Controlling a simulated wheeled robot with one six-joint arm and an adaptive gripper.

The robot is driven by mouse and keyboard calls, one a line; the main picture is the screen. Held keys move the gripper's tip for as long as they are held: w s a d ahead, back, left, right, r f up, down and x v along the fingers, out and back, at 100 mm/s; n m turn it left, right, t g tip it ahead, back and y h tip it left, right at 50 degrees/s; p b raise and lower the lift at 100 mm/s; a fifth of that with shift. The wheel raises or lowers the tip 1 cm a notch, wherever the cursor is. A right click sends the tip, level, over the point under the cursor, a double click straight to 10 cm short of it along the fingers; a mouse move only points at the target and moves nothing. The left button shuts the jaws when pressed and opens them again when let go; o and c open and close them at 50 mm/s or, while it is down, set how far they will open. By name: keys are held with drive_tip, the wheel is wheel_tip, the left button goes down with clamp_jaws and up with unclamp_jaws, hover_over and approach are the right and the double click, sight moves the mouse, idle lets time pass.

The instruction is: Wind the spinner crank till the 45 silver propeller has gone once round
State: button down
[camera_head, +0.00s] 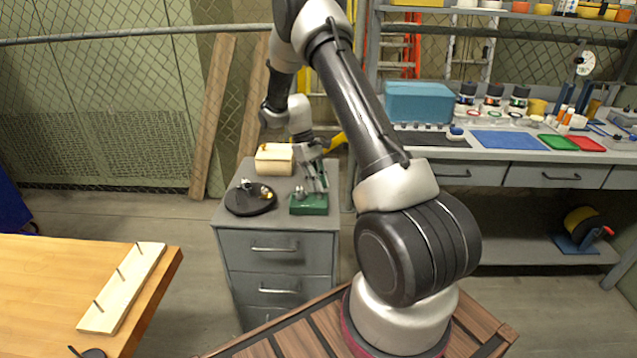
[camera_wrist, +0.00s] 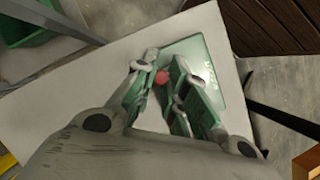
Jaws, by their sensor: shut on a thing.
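The spinner's green base (camera_head: 309,205) stands on the near right part of a grey cabinet top; in the wrist view it is a pale green plate (camera_wrist: 208,72) with lettering. A red crank knob (camera_wrist: 161,77) sits between my gripper's green-padded fingers. My gripper (camera_head: 317,183) reaches down over the base, and its fingers (camera_wrist: 162,85) are shut on the knob. Small silver parts show beside the fingers over the base, but I cannot tell which is the propeller. Any number 45 is too small to read, and my gripper hides much of the spinner.
A round black tray (camera_head: 240,207) with small parts lies left of the spinner on the cabinet (camera_head: 276,245). A cream box (camera_head: 274,159) stands behind. A wooden table (camera_head: 40,270) with a pegged board (camera_head: 122,288) is at left; a loaded workbench (camera_head: 450,150) is at right.

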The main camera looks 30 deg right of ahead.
idle(0.3)
drive_tip(key=c, duration=1.4)
unclamp_jaws()
drive_tip(key=shift+c, duration=0.2)
drive_tip(key=v, duration=1.2)
drive_tip(key=shift+a, duration=0.1)
